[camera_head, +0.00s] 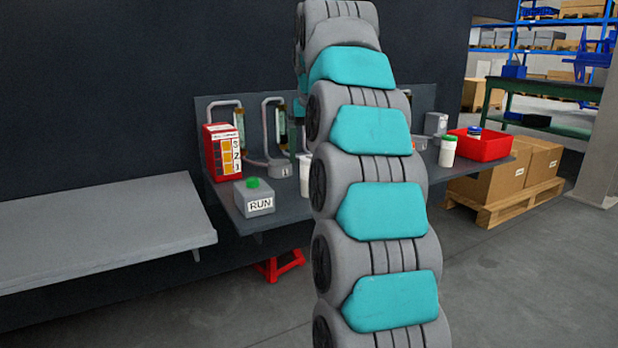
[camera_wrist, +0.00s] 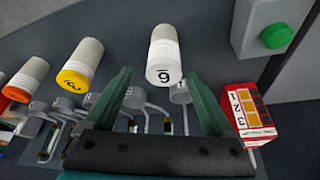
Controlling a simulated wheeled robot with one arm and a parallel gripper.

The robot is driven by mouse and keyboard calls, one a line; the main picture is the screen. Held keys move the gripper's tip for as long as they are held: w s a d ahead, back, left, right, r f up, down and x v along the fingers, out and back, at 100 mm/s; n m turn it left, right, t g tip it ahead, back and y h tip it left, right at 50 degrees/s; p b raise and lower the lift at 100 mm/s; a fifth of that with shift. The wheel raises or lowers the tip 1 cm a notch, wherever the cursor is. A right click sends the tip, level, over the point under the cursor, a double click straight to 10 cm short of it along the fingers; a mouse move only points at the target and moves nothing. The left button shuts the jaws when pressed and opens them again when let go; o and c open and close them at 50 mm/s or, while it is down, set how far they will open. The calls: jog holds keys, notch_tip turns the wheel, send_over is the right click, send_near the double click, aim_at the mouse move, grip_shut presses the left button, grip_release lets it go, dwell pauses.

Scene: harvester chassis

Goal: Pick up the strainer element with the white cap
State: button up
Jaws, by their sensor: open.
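The strainer element with the white cap (camera_wrist: 163,50) is a pale upright cylinder in the wrist view, with a dark character on its cap. My gripper (camera_wrist: 158,75) is open, its two dark green fingers to the left and right of this element, with a gap on each side. It holds nothing. In the head view a white cylinder (camera_head: 305,175) shows partly behind my arm, likely the same element. Most of my gripper is hidden behind my arm there.
Beside it stand a yellow-capped element (camera_wrist: 75,78) and an orange-capped one (camera_wrist: 18,88). A RUN box with green button (camera_head: 255,198) and a red numbered box (camera_head: 222,152) stand left on the bench. A red tray (camera_head: 485,148) and green-capped element (camera_head: 447,152) are right.

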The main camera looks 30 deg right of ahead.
aim_at(310, 164)
jog(key=shift+x, duration=0.8)
jog(key=shift+s+a+f, duration=0.1)
jog(key=shift+a+f, duration=0.05)
jog(key=shift+f, duration=0.7)
jog(key=shift+s+a+x, duration=0.1)
jog(key=shift+x, duration=0.8)
jog(key=shift+s+a+x, duration=0.1)
jog(key=shift+x, duration=0.8)
jog(key=shift+d, duration=0.1)
grip_shut()
